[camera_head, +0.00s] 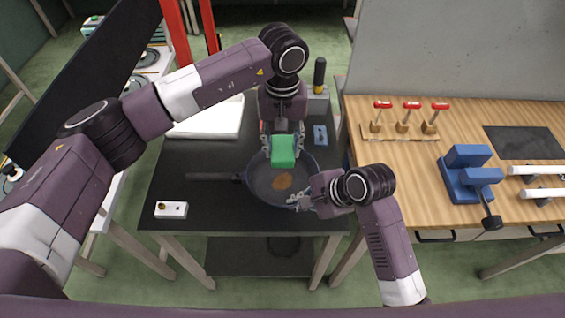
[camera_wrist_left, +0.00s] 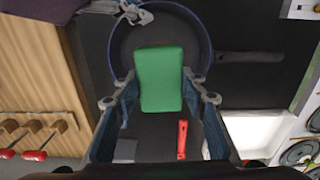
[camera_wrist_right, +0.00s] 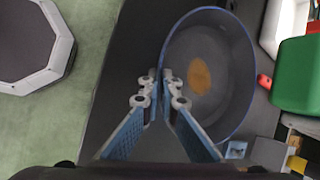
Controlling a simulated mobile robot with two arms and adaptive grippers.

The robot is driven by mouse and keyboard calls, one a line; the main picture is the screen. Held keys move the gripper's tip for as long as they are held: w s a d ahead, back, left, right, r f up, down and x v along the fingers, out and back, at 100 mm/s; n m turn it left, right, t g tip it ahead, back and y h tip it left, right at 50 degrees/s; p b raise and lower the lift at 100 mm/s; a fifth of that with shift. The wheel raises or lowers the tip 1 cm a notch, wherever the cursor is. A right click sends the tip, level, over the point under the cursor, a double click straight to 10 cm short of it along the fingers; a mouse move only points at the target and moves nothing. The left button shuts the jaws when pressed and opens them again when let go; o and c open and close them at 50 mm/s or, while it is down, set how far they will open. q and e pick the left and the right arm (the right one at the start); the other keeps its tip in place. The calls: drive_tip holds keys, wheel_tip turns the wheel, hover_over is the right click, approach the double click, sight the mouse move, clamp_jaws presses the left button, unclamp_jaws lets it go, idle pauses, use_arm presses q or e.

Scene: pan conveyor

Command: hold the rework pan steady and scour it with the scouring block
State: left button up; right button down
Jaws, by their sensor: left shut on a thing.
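The rework pan (camera_head: 262,192) is dark with a blue rim and lies on the black table, its handle (camera_head: 212,177) pointing left. A brown-orange patch (camera_head: 283,181) marks its floor, clear in the right wrist view (camera_wrist_right: 200,76). My left gripper (camera_head: 281,150) is shut on the green scouring block (camera_head: 284,152) and holds it over the far part of the pan; the block (camera_wrist_left: 160,78) fills the jaws in the left wrist view. My right gripper (camera_head: 300,202) is at the pan's near right rim, its fingers (camera_wrist_right: 161,82) close together on either side of the rim.
A white block with holes (camera_head: 171,210) sits at the table's front left. A wooden bench (camera_head: 390,165) with red-handled tools and a blue fixture (camera_head: 468,170) stands at right.

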sight(283, 151)
use_arm(q)
drive_tip(key=f+n, duration=0.1)
drive_tip(key=n, duration=0.1)
drive_tip(key=f+n, duration=0.1)
drive_tip(key=shift+w+n, duration=0.35)
drive_tip(key=shift+n, duration=0.05)
drive_tip(key=f+n, duration=0.1)
drive_tip(key=n, duration=0.1)
drive_tip(key=w+f+n, duration=0.1)
drive_tip(key=n, duration=0.1)
drive_tip(key=shift+n, duration=0.4)
drive_tip(key=shift+d+f, duration=0.1)
drive_tip(key=shift+f, duration=3.75)
drive_tip(key=shift+s+f, duration=0.15)
drive_tip(key=shift+s, duration=1.75)
drive_tip(key=shift+w+r, duration=0.2)
drive_tip(key=shift+w, duration=0.2)
drive_tip(key=shift+w+f, duration=0.2)
drive_tip(key=shift+w, duration=1.35)
drive_tip(key=shift+r, duration=4.05)
